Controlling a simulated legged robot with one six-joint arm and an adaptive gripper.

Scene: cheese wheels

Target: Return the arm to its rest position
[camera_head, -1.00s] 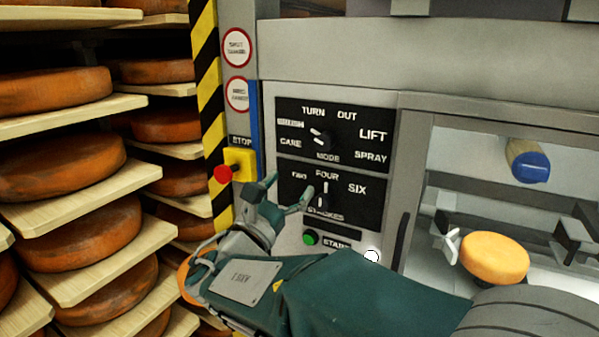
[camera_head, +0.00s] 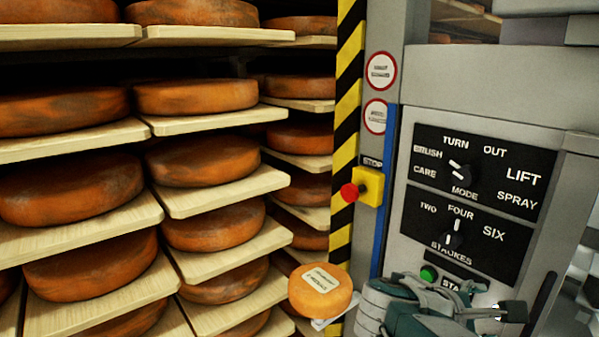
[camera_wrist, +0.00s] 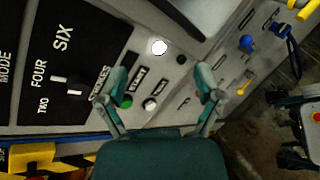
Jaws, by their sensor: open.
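My gripper (camera_head: 500,298) is low at the right in the head view, in front of the lower control panel, with part of my arm cut off by the bottom edge. In the wrist view its two green fingers are spread apart (camera_wrist: 161,82) with nothing between them. Behind them are a green start button (camera_wrist: 126,101) and a white button (camera_wrist: 150,104). The green button (camera_head: 428,274) also shows in the head view, just above the gripper. The gripper appears empty; I cannot tell its exact distance from the panel.
Shelves (camera_head: 215,197) of orange cheese wheels fill the left. A labelled small cheese (camera_head: 320,291) sits low beside the striped post (camera_head: 346,130). A red stop button (camera_head: 350,192) sticks out on a yellow box. The mode knob (camera_head: 460,171) and strokes knob (camera_head: 452,240) are on black panels.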

